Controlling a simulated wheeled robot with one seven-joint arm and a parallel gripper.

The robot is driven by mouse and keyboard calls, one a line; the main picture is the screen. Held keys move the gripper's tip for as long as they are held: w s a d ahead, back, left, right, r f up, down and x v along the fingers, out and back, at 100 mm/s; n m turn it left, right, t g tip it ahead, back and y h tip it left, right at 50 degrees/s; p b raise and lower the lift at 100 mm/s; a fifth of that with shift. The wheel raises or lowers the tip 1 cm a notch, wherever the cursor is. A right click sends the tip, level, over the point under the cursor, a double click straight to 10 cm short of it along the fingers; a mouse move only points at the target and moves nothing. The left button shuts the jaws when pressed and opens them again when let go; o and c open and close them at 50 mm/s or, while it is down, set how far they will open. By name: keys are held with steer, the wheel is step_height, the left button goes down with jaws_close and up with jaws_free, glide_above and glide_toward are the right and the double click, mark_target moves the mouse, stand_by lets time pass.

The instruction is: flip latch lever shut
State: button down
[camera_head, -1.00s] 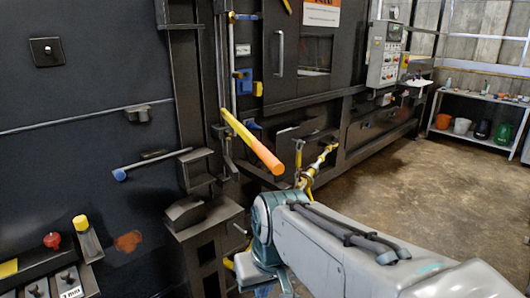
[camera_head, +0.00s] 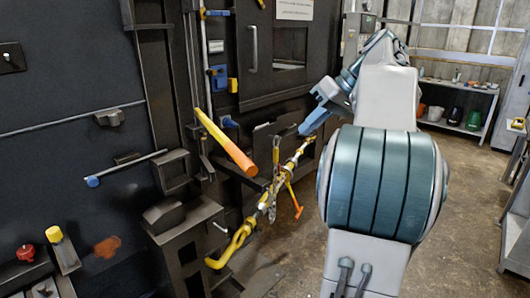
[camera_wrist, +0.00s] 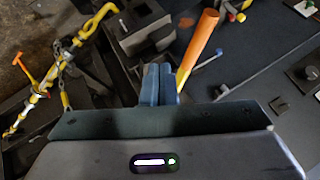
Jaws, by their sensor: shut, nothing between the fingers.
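The lever, a yellow bar with an orange grip (camera_head: 226,143), slants out from the dark machine wall in the head view, its grip end toward me and lower right. It also shows in the wrist view (camera_wrist: 199,46), just right of the fingers and partly hidden by them. My gripper (camera_head: 306,128) is right of the lever in the head view, its blue fingers pointing down left with a visible gap from the grip. In the wrist view the fingers (camera_wrist: 158,72) are together and empty. Whether they touch the lever's yellow part is unclear there, but the head view shows them apart.
A shelf (camera_head: 456,88) stands at the back right. Open floor lies right of the machine.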

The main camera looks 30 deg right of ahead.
steer(key=w+a+f, duration=0.4)
steer(key=a+f, duration=0.2)
steer(key=a, duration=0.4)
steer(key=shift+f+p, duration=0.4)
steer(key=shift+a, duration=0.2)
